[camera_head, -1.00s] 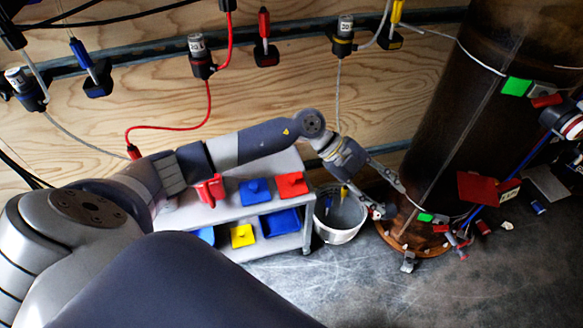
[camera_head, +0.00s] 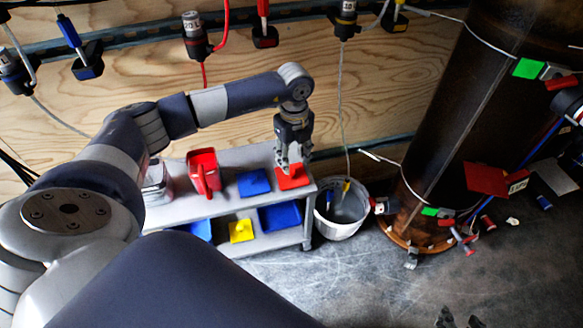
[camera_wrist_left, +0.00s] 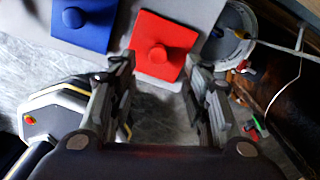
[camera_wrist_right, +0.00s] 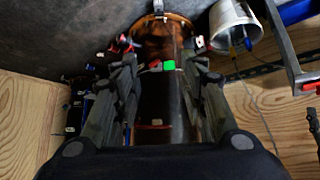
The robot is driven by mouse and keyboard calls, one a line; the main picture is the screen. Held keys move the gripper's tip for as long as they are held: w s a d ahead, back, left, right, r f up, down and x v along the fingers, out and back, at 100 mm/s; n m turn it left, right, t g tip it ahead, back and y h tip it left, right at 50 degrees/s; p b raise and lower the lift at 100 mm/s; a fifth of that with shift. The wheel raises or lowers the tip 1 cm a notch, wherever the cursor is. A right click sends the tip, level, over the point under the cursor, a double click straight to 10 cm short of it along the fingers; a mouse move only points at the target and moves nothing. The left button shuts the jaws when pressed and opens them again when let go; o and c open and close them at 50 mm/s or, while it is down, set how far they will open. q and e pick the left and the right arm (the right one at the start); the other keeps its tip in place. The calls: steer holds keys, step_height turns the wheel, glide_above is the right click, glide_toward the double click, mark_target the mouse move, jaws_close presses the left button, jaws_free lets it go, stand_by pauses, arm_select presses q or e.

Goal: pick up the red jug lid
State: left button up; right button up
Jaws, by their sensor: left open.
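The red jug lid (camera_head: 297,182) is a flat red square with a round knob, lying on the top shelf of a grey cart at its right end. My left gripper (camera_head: 291,165) points down over it, and its fingers cover part of the lid there. In the left wrist view the lid (camera_wrist_left: 168,36) lies ahead between the open fingers (camera_wrist_left: 158,68), its knob roughly centred. I cannot tell whether the fingers touch it. My right gripper (camera_wrist_right: 158,62) is open and empty; its tips show at the bottom right of the head view (camera_head: 457,318).
A blue lid (camera_head: 254,184) lies just left of the red one, then a red jug (camera_head: 203,170). The cart's lower shelf holds a yellow lid (camera_head: 241,232) and blue items (camera_head: 280,218). A white bucket (camera_head: 338,228) stands right of the cart, beside a brown cylinder (camera_head: 445,120).

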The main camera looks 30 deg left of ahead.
mark_target(292, 170)
arm_select(q)
steer(key=f+b, duration=0.1)
steer(key=f, duration=0.4)
steer(key=shift+a+b, duration=0.2)
steer(key=shift+b, duration=0.15)
steer(key=shift+f, duration=0.2)
steer(key=c, duration=1)
arm_select(e)
steer(key=w+a+r+t+y, duration=0.1)
steer(key=w+a+r+t, duration=0.1)
steer(key=w+r+t, duration=0.2)
step_height(292, 170, up, 2)
steer(key=w, duration=0.2)
steer(key=shift+w+a+r+t+y, duration=0.15)
steer(key=shift+w+a+t+y, duration=0.15)
steer(key=shift+w+a+t, duration=0.1)
